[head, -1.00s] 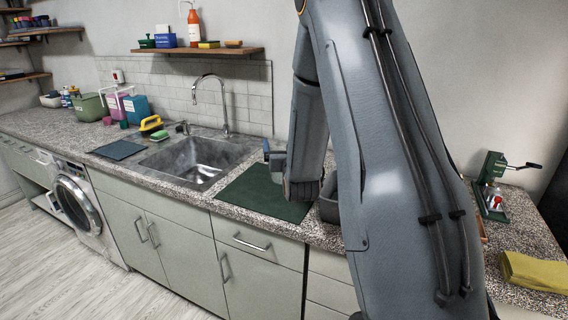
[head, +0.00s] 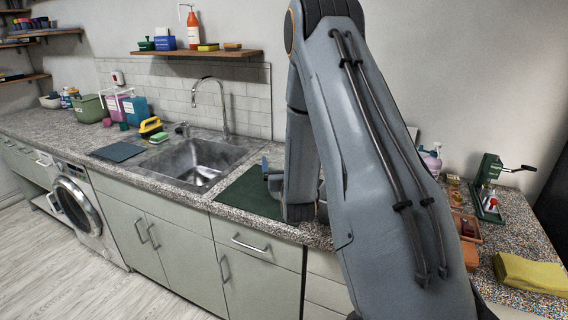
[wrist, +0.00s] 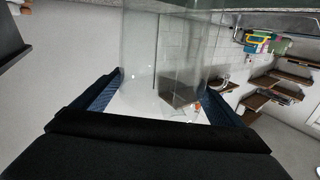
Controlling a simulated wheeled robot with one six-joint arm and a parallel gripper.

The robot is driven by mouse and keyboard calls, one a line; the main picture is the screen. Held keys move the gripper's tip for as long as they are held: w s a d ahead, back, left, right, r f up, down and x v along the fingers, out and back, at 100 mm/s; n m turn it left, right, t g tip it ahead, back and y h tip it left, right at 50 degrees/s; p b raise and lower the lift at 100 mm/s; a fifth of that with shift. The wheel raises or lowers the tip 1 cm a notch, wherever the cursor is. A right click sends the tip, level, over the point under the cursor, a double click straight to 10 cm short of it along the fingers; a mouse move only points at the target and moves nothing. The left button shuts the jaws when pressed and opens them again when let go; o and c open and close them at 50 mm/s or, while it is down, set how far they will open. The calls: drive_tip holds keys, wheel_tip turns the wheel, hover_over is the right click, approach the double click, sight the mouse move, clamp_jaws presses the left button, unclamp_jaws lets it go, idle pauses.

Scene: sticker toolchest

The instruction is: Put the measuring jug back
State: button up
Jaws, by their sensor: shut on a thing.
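The measuring jug (wrist: 150,45) shows in the wrist view as a clear, see-through vessel at the top middle, between my two blue-padded fingers. My gripper (wrist: 162,88) is shut on it. The room shows through its wall, so its lower edge and any markings are hard to make out. In the head view my arm hides most of the gripper, and I cannot make out the jug there. A small blue and grey part of my gripper (head: 270,176) shows above the dark green mat (head: 247,197) beside the sink.
The steel sink (head: 198,165) lies left of the mat. Right of my arm are an orange tray (head: 467,228), a green press (head: 488,188) and a yellow cloth (head: 530,273).

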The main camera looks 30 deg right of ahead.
drive_tip(key=o, duration=1.7)
drive_tip(key=shift+f, duration=0.1)
drive_tip(key=b+v, duration=0.4)
drive_tip(key=v, duration=0.8)
drive_tip(key=a+f+g, duration=0.1)
drive_tip(key=a+f+g+y, duration=0.1)
drive_tip(key=a, duration=0.1)
drive_tip(key=a+f+n+g+y, duration=0.1)
drive_tip(key=shift+w+a+f+g, duration=0.1)
drive_tip(key=shift+w+a+g, duration=0.2)
drive_tip(key=shift+g, duration=0.1)
drive_tip(key=s+a+n+g+y, duration=0.1)
drive_tip(key=s+a+g, duration=0.3)
drive_tip(key=s, duration=0.3)
drive_tip(key=s+a+f+n+g+y, duration=0.1)
drive_tip(key=s+a+g, duration=0.2)
drive_tip(key=s, duration=0.4)
drive_tip(key=s+a+f+n+g+y, duration=0.1)
drive_tip(key=s+a+g, duration=0.3)
drive_tip(key=s, duration=0.3)
drive_tip(key=shift+a+g+y, duration=0.3)
drive_tip(key=shift+a+g, duration=0.05)
drive_tip(key=shift+g, duration=0.25)
